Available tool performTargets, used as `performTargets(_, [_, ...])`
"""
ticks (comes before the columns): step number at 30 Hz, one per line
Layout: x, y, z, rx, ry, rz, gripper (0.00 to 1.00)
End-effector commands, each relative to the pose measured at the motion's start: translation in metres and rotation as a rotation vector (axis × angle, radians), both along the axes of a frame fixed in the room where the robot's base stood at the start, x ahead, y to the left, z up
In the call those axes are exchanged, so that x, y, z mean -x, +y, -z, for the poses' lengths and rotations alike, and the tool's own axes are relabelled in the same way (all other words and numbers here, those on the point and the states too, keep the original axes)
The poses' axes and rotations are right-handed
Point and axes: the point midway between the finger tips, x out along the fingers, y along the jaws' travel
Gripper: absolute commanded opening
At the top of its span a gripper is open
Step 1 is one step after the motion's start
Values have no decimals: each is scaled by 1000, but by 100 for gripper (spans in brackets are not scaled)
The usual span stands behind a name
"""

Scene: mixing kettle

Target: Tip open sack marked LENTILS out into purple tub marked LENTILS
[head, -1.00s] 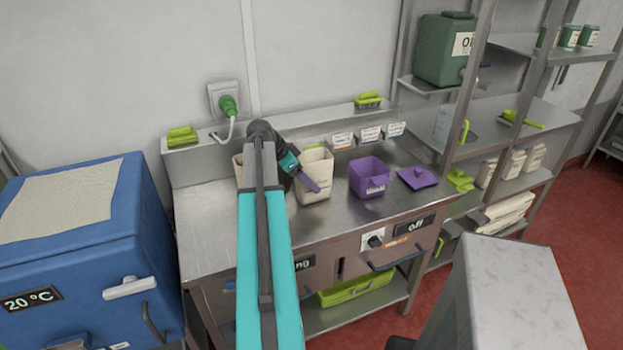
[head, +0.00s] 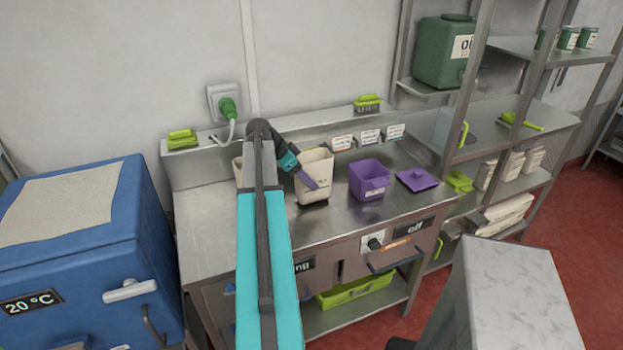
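A cream open sack (head: 321,190) stands upright on the steel counter, its top open and its small label too small to read. My gripper (head: 308,182) with purple fingers points down and right across the front left of this sack. I cannot tell whether the fingers touch it, or whether they are open or shut. The purple tub (head: 369,182) stands open on the counter to the right of the sack, with a small label on its front that I cannot read. A purple lid (head: 417,180) lies right of the tub.
Another cream container (head: 237,168) is mostly hidden behind my arm. A blue cabinet (head: 80,235) stands at the left. A steel rack (head: 470,140) rises to the right of the counter. The counter in front of the tub is clear.

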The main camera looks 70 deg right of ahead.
Motion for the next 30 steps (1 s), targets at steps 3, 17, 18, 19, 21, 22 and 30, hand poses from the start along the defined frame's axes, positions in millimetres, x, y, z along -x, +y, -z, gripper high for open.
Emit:
performTargets(3, [0,-1,-10,3,1,-1,10])
performTargets(17, [0,0,-38,3,0,0,10])
performTargets(18, [0,0,-41,3,0,0,10])
performTargets(19, [-1,0,-42,3,1,-1,10])
performTargets(21, [-1,0,-46,3,1,-1,10])
performTargets(22, [-1,0,-47,3,1,-1,10])
performTargets(30, [-1,0,-48,3,1,-1,10])
